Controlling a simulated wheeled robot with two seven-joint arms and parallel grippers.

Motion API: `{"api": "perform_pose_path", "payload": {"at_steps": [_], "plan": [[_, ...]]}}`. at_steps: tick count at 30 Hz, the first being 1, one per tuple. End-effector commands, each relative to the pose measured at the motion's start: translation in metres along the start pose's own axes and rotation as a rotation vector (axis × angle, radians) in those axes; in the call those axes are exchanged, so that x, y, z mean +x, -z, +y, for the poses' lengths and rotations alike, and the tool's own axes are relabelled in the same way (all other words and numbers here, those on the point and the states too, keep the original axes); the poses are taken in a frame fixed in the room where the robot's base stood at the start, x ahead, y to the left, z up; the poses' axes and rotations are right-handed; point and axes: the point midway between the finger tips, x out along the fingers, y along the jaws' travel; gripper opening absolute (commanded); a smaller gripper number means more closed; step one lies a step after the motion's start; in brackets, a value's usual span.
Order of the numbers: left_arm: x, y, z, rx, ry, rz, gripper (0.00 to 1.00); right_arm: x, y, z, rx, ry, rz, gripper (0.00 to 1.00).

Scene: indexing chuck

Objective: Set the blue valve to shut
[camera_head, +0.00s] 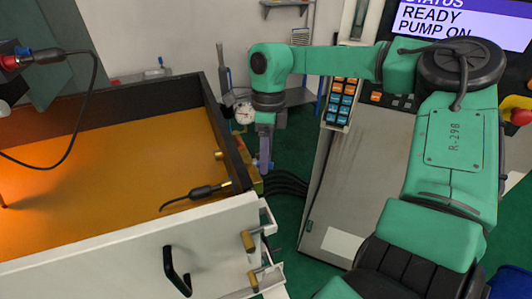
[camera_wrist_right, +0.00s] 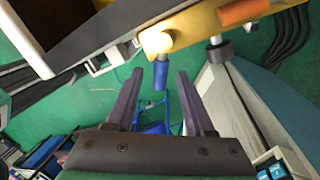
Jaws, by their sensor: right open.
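The blue valve handle (camera_wrist_right: 160,75) shows in the right wrist view, below a brightly lit round fitting on a yellow block (camera_wrist_right: 195,24). My right gripper (camera_wrist_right: 158,80) is open, with one finger on each side of the blue handle near the fingertips. I cannot tell whether either finger touches it. In the head view my right gripper (camera_head: 265,152) points down just beyond the machine's right wall. My left gripper is not in view.
An orange handle (camera_wrist_right: 243,11) sits on the same block, right of the blue one. Black hoses (camera_head: 286,183) run beside the block. The open-topped tray (camera_head: 100,160) is at left, the keypad cabinet (camera_head: 345,165) at right. A screen (camera_head: 462,22) reads READY, PUMP ON.

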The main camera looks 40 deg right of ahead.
Motion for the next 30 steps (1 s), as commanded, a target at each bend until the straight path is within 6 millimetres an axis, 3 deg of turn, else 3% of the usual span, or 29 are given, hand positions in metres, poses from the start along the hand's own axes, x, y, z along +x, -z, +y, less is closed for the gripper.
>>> {"api": "perform_pose_path", "payload": {"at_steps": [2,4,6,7,20,30], "plan": [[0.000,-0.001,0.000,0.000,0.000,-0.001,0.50,0.000,0.000,0.000,0.000,0.000,0.000,0.53],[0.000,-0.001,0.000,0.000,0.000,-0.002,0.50,0.000,0.000,0.000,0.000,0.000,0.000,0.34],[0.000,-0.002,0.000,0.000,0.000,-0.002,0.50,0.000,0.000,0.000,0.000,0.000,0.000,0.07],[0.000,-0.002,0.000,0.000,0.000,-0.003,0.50,0.000,0.000,0.000,0.000,0.000,0.000,0.00],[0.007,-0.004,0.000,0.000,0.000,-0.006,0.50,0.001,-0.001,0.001,0.042,0.000,-0.012,0.00],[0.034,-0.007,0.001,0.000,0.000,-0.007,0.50,0.005,-0.001,0.009,0.252,0.002,-0.057,0.00]]}}
